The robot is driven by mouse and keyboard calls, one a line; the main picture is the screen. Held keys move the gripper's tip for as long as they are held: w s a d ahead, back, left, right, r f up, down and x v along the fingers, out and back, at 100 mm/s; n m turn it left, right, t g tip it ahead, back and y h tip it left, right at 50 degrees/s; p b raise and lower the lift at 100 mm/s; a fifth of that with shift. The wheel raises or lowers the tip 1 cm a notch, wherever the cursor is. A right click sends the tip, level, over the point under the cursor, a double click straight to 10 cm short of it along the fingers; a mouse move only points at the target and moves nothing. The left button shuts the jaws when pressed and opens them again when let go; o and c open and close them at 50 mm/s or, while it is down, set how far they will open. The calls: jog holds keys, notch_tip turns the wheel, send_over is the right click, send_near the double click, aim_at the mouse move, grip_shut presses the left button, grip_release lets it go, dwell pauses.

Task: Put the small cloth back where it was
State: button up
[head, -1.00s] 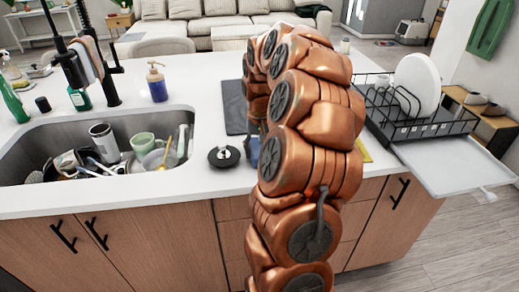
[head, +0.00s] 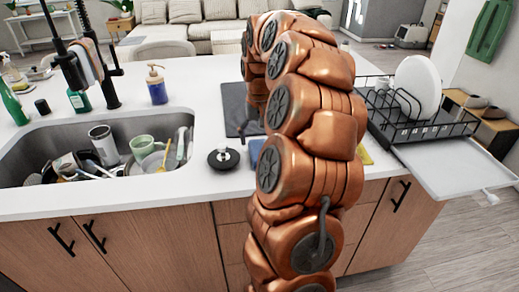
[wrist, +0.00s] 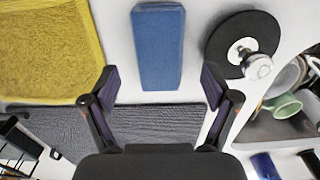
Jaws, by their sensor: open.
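A blue folded cloth or sponge, I cannot tell which, lies flat on the white counter; in the wrist view this blue piece (wrist: 158,45) is between and beyond my fingertips, apart from them. In the head view the blue piece (head: 256,150) is partly hidden by my arm. My gripper (wrist: 158,85) is open and empty, above the dark mat's edge. A yellow cloth (wrist: 42,50) lies left of the blue piece in the wrist view; only a corner of the yellow cloth (head: 365,156) shows in the head view. A striped cloth (head: 92,60) hangs on the faucet.
A dark ribbed mat (wrist: 120,130) lies on the counter. A round black stopper (head: 223,158) sits beside the blue piece. The sink (head: 60,135) holds several dishes. A black dish rack (head: 420,130) with plates stands at right, and a soap bottle (head: 157,86) behind the sink.

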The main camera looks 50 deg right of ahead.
aim_at(259, 150)
notch_tip(259, 150, up, 7)
jog(key=b, duration=0.1)
dwell(0.4)
jog(key=s+a+f+n, duration=0.1)
jog(key=s+a+n, duration=0.15)
jog(key=a, duration=0.75)
jog(key=s+a+f+n, duration=0.1)
jog(key=s+a+n, duration=0.15)
jog(key=a, duration=0.85)
jog(key=s+a+f+n+g, duration=0.1)
jog(key=s+a+f, duration=0.3)
jog(key=s, duration=0.5)
jog(key=s+a+f+n, duration=0.1)
jog(key=s+a+f, duration=0.4)
jog(key=s+a, duration=0.2)
jog(key=shift+s+a+f+g, duration=0.2)
jog(key=shift+s+g, duration=0.2)
jog(key=shift+s, duration=0.85)
